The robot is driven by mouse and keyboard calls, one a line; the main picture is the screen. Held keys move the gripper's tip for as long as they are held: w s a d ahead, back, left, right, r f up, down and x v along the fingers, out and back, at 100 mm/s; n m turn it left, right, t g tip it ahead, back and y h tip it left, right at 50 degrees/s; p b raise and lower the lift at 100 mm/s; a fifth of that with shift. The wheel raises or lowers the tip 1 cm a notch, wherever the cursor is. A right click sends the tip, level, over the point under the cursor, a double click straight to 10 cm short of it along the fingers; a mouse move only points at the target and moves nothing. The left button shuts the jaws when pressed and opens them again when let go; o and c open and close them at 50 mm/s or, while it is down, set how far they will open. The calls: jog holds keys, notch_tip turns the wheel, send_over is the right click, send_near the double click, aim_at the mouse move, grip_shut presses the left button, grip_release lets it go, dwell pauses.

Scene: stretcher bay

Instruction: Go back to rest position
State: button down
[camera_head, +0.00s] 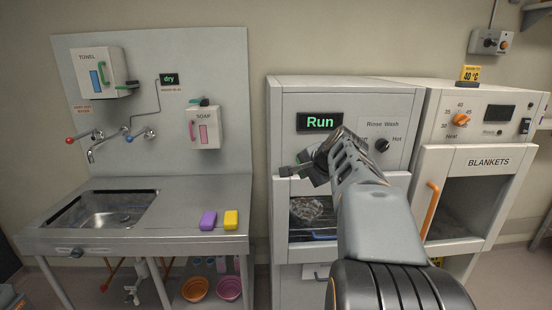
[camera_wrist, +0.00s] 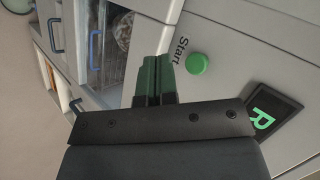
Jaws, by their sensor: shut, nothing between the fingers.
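My gripper (camera_head: 302,172) is raised in front of the washer (camera_head: 290,97), with my arm reaching up from the lower right in the head view. In the wrist view my gripper (camera_wrist: 153,80) shows its two dark green fingers side by side, shut with nothing between them. A round green Start button (camera_wrist: 197,63) is beside the fingertips, apart from them in the picture. The washer's display (camera_head: 320,122) reads "Run" in green; part of it shows in the wrist view (camera_wrist: 268,114). My arm hides part of the washer's front and its label.
A steel sink counter (camera_head: 180,222) stands at left with a purple sponge (camera_head: 208,220) and a yellow sponge (camera_head: 231,220). A blanket warmer (camera_head: 488,162) with an orange handle (camera_head: 430,208) stands to the right of the washer. Towel (camera_head: 98,72) and soap (camera_head: 202,127) dispensers hang on the wall panel.

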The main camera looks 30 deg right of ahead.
jog(key=s+a+f+n+g, duration=0.2)
jog(key=s+a+f+n, duration=0.1)
jog(key=f, duration=0.2)
jog(key=s+a+f+n+g, duration=0.2)
jog(key=s+f+n, duration=0.1)
jog(key=f, duration=0.3)
jog(key=s+a+f+n+g, duration=0.1)
jog(key=s+a+f+n, duration=0.3)
jog(key=a, duration=0.4)
jog(key=s+a+f+n+g, duration=0.1)
jog(key=s+a+f+n, duration=0.2)
jog(key=s+a+n, duration=0.3)
jog(key=shift+a+f+y, duration=0.3)
jog(key=shift+a+f, duration=0.05)
jog(key=shift+a, duration=1.3)
dwell(3.9)
